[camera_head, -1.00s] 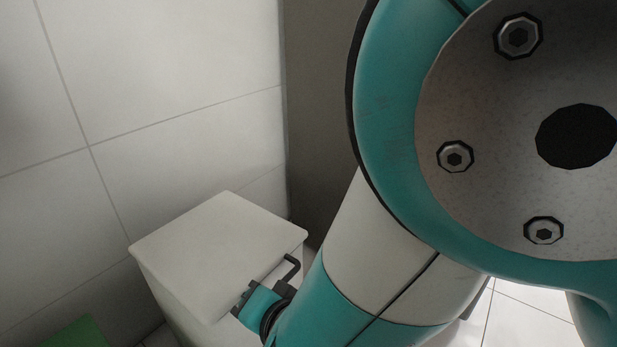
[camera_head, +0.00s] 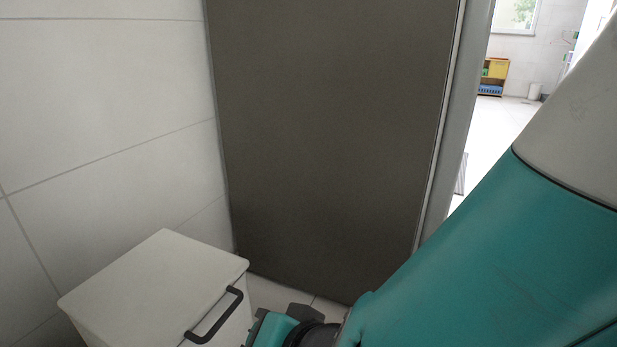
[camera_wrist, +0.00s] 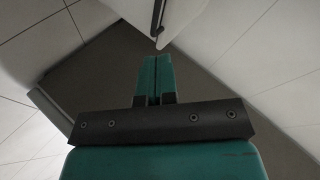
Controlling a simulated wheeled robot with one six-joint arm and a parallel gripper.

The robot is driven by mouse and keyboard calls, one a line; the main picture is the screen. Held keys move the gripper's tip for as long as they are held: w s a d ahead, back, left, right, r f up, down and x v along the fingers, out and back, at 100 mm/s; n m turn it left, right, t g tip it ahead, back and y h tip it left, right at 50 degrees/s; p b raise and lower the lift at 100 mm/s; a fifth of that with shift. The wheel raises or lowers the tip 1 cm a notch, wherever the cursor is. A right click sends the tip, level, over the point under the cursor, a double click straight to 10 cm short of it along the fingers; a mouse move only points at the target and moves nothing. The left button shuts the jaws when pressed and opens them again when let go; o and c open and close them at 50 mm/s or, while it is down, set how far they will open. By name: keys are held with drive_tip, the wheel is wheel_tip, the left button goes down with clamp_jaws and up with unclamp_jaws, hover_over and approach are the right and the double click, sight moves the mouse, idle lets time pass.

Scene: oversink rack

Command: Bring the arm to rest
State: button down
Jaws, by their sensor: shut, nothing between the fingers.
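My gripper (camera_wrist: 153,78) shows in the wrist view, with its two teal fingers pressed together and nothing between them. In the head view my arm reaches down from the right side, and its dark and teal wrist end is at the bottom edge, just right of a white box-shaped cabinet (camera_head: 155,290). The fingertips cannot be made out in the head view. In the wrist view a pale surface with a dark handle (camera_wrist: 157,18) lies just beyond the fingertips; I cannot tell whether they touch.
A dark grey panel (camera_head: 330,130) stands behind, next to a white tiled wall (camera_head: 100,110). The white cabinet has a black handle (camera_head: 215,318). At the right an opening leads to a bright tiled room with a yellow shelf (camera_head: 494,75) and a white bin (camera_head: 535,91).

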drive_tip(key=w+d+r+n+g+h+p, duration=0.25)
drive_tip(key=d+r+h+p, duration=0.2)
drive_tip(key=d+r, duration=0.65)
drive_tip(key=s+d+r+n+g+p, duration=0.5)
drive_tip(key=s+d+r+n+p, duration=0.35)
drive_tip(key=r, duration=0.45)
wheel_tip(320, 180, up, 35)
drive_tip(key=d+m+p, duration=0.1)
drive_tip(key=p, duration=3.3)
drive_tip(key=shift+d+r+m+p, duration=0.2)
drive_tip(key=shift+d+m+p, duration=0.2)
drive_tip(key=shift+s, duration=0.1)
